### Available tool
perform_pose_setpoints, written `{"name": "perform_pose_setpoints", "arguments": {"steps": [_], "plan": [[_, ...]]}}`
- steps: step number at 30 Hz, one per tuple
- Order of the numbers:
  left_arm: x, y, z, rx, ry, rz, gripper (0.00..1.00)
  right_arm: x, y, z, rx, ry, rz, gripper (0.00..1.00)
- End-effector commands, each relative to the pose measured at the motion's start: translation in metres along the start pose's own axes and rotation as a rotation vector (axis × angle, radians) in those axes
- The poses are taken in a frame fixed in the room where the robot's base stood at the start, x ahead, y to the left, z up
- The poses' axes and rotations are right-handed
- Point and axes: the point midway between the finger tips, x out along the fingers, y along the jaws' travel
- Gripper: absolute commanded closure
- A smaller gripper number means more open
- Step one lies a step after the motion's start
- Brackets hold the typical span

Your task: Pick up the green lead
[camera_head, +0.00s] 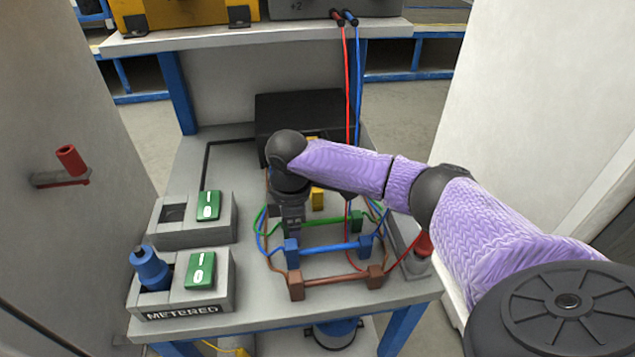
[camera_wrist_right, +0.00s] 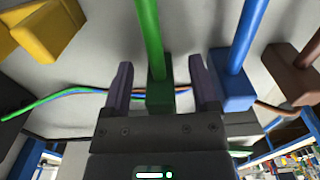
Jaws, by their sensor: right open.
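The green lead (camera_head: 328,224) lies across the grey table, a green bar with a block at each end, behind a blue one and a brown one. In the right wrist view the green lead (camera_wrist_right: 149,40) runs up from its green end block (camera_wrist_right: 160,88). My right gripper (camera_head: 292,222) reaches down at the lead's left end. In the wrist view my right gripper (camera_wrist_right: 162,85) is open, with one finger on each side of the green end block. The gripper hides that end in the head view. My left gripper is not in view.
The blue lead (camera_head: 328,247) and brown lead (camera_head: 335,280) lie close in front. A yellow block (camera_head: 318,198) and a black box (camera_head: 305,115) are behind. Two grey socket boxes (camera_head: 222,232) stand at left, the front one holding a blue plug (camera_head: 150,268).

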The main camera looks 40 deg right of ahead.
Motion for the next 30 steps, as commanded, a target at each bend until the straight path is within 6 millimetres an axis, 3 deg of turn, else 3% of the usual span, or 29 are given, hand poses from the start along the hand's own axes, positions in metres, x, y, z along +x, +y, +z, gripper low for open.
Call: {"name": "perform_pose_setpoints", "arguments": {"steps": [1, 2, 11, 22, 30], "plan": [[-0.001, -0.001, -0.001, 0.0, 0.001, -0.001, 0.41, -0.001, 0.0, 0.0, 0.0, 0.0, 0.0, 0.3], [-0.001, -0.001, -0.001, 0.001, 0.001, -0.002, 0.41, -0.001, 0.0, 0.0, 0.0, 0.0, 0.0, 0.36], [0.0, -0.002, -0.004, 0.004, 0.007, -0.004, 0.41, -0.001, 0.0, 0.0, 0.0, 0.0, 0.0, 1.0], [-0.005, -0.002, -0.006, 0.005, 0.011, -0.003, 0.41, -0.009, 0.0, 0.0, 0.0, 0.001, 0.001, 1.0], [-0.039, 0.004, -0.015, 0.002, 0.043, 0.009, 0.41, -0.081, 0.0, -0.001, 0.0, 0.004, 0.004, 1.0]]}}
